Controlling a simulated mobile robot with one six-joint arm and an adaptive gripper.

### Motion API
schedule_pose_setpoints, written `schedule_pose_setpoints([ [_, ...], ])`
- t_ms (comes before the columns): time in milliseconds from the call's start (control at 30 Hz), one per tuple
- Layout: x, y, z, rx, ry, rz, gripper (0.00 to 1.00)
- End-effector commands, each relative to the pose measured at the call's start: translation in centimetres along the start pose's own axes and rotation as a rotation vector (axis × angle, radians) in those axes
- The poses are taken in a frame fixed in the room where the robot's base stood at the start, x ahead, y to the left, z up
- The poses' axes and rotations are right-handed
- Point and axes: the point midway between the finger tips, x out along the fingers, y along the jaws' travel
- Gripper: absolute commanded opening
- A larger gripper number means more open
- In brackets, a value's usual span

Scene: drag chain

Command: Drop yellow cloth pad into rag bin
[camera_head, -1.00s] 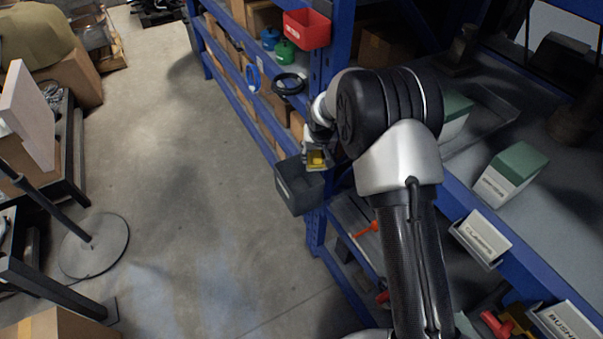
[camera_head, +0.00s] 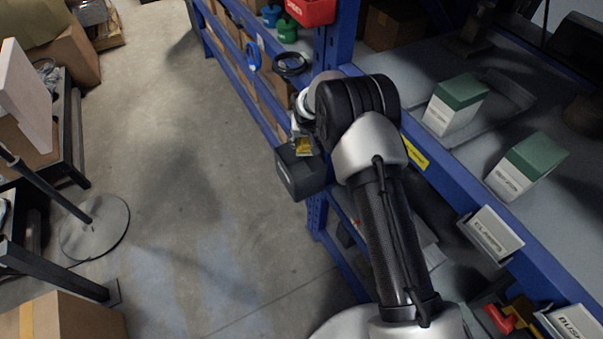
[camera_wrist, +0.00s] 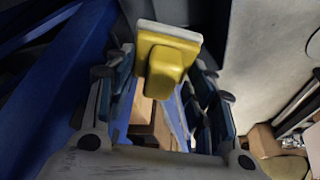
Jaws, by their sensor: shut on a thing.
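The yellow cloth pad (camera_wrist: 166,62), with a pale top edge, is held between the fingers of my gripper (camera_wrist: 160,75) in the wrist view. In the head view the pad (camera_head: 303,147) is a small yellow patch under my wrist, partly hidden. My gripper (camera_head: 302,133) is shut on it, just above a dark grey open bin (camera_head: 303,182) fixed at the blue shelf's end. I cannot read a label on this bin, so I cannot tell for sure that it is the rag bin. The pad appears over its back rim or opening.
A red bin (camera_head: 312,11) hangs on the shelf upright behind my wrist. A coil of black cable (camera_head: 290,66) and a blue ring (camera_head: 253,57) hang beside it. Green-and-white boxes (camera_head: 526,166) stand on the right shelf. The aisle floor (camera_head: 190,180) is clear on the left.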

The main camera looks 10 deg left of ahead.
Motion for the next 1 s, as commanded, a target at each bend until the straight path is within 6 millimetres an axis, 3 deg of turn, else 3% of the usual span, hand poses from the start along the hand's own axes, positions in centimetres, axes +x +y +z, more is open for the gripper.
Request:
schedule_pose_setpoints([
  [100, 0.89, 0.00, 0.33, 0.000, 0.001, 0.000, 0.30],
  [367, 0.96, 0.00, 0.34, 0.000, 0.002, 0.000, 0.30],
  [400, 0.96, 0.00, 0.33, 0.000, 0.002, 0.000, 0.51],
  [733, 0.95, 0.02, 0.33, 0.000, 0.002, 0.000, 0.73],
  [1000, 0.91, 0.10, 0.29, 0.001, 0.002, 0.000, 0.73],
])
